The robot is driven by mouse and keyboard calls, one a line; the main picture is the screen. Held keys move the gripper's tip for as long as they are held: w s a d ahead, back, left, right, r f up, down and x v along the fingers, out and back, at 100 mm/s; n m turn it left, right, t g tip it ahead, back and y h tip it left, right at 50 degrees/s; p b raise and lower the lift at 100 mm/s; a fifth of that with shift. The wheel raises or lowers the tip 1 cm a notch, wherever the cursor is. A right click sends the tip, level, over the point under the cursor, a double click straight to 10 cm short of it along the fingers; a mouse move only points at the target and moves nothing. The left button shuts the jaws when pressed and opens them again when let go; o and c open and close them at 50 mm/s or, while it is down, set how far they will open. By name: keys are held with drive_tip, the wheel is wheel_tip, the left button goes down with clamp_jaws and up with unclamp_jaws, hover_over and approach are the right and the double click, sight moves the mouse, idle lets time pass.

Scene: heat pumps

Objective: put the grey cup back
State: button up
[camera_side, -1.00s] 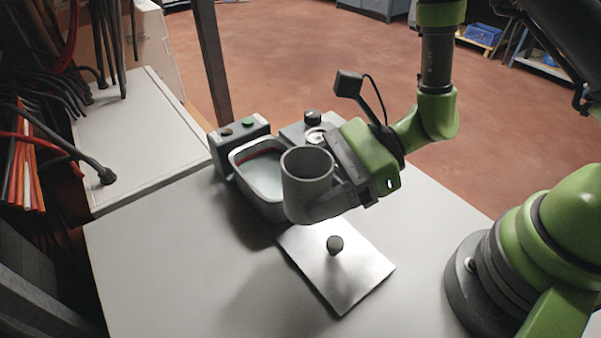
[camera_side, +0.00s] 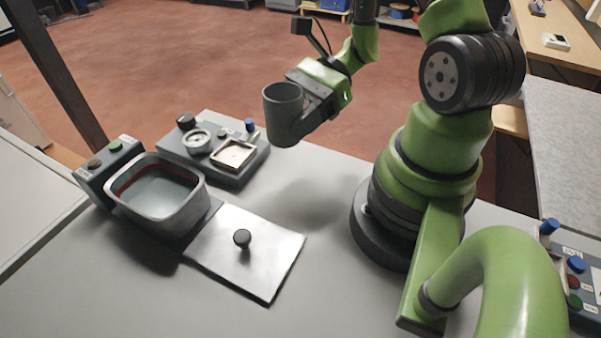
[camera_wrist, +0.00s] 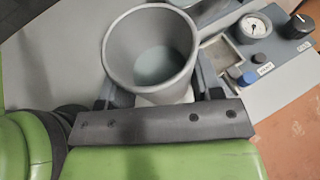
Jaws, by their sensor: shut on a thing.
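The grey cup (camera_side: 283,113) is held upright in the air above the back of the table, between the gauge panel and my arm's base. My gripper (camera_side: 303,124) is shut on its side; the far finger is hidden. In the wrist view the cup (camera_wrist: 117,62) stands between the fingers with its open mouth towards the camera. A pale greenish-grey surface shows inside; I cannot tell whether it is liquid or the cup's bottom.
A grey basin (camera_side: 141,222) of pale liquid stands at the left, with a knobbed metal lid plate (camera_side: 262,263) beside it. Behind is a panel (camera_side: 237,178) with a gauge, knobs and square recess. Another control unit (camera_side: 594,293) is at the right edge. The front tabletop is clear.

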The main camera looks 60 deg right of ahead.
drive_tip(key=shift+s+d+f, duration=0.3)
drive_tip(key=shift+d+f, duration=0.05)
drive_tip(key=shift+f, duration=1.35)
drive_tip(key=shift+s+d+f, duration=0.25)
drive_tip(key=shift+d+f, duration=0.15)
drive_tip(key=shift+f, duration=1.3)
drive_tip(key=shift+s+d+f, duration=0.3)
drive_tip(key=shift+d+f, duration=0.05)
drive_tip(key=shift+f, duration=1.35)
drive_tip(key=shift+f, duration=0.1)
drive_tip(key=o, duration=1)
drive_tip(key=shift+o, duration=0.2)
